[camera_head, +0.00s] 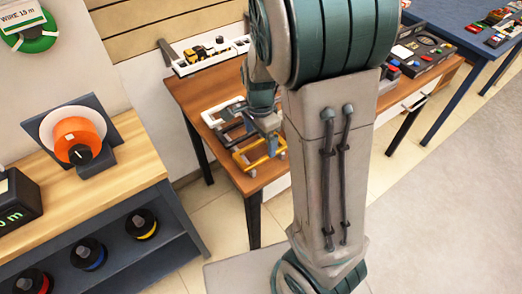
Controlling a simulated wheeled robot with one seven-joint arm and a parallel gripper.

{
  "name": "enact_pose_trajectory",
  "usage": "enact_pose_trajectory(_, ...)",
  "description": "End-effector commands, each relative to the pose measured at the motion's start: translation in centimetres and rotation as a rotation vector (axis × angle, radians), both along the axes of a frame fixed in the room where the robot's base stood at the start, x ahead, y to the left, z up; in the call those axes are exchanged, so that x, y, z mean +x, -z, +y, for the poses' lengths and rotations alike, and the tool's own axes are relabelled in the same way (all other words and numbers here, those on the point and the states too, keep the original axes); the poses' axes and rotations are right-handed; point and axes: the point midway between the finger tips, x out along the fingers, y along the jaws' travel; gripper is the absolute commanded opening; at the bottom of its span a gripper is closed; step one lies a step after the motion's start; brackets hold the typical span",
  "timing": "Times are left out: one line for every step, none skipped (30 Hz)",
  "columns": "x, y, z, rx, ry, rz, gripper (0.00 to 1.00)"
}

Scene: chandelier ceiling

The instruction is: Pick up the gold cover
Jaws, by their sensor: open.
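The gold cover (246,167) appears to be a gold-yellow rectangular frame near the front edge of the wooden table (224,171). My gripper (271,146) reaches down over its right part. The gripper is open, and the jaws are small and partly hidden by my arm. I cannot tell whether the fingers touch the frame or straddle its edge.
Dark and white frames (222,117) lie just behind the gold one. A white tray (211,54) with small items stands at the table's back. At left, a wooden bench (110,200) holds an orange spool (80,137).

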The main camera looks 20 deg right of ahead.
Motion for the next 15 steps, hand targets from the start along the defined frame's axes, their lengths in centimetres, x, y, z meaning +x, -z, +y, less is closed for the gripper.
enact_pose_trajectory(-0.2, 1.0, -0.1, -0.001, 0.001, 0.005, 0.89)
enact_pose_trajectory(-0.2, 1.5, -0.1, -0.001, 0.002, 0.005, 0.89)
enact_pose_trajectory(-0.3, 2.1, -0.2, -0.002, 0.002, 0.006, 0.89)
enact_pose_trajectory(-0.2, 2.6, -0.2, -0.002, 0.001, 0.006, 0.89)
enact_pose_trajectory(-0.2, 2.9, -0.2, -0.001, 0.001, 0.004, 0.89)
enact_pose_trajectory(-0.2, 3.4, -0.2, 0.000, 0.002, 0.004, 0.89)
enact_pose_trajectory(-0.2, 3.6, -0.2, -0.001, 0.002, 0.004, 0.89)
enact_pose_trajectory(-0.2, 3.8, -0.2, -0.002, 0.001, 0.002, 0.89)
enact_pose_trajectory(-0.2, 3.9, -0.2, -0.001, 0.001, 0.001, 0.89)
enact_pose_trajectory(-0.2, 4.0, -0.2, -0.001, 0.000, 0.001, 0.89)
enact_pose_trajectory(-0.2, 4.0, -0.2, -0.001, 0.000, 0.001, 0.89)
enact_pose_trajectory(-0.2, 4.0, -0.2, -0.001, 0.000, 0.000, 0.89)
enact_pose_trajectory(-0.2, 4.0, -0.2, -0.001, 0.000, 0.000, 0.89)
enact_pose_trajectory(-0.2, 3.9, -0.2, -0.001, 0.000, 0.000, 0.89)
enact_pose_trajectory(-0.2, 3.9, -0.2, -0.001, 0.000, 0.000, 0.89)
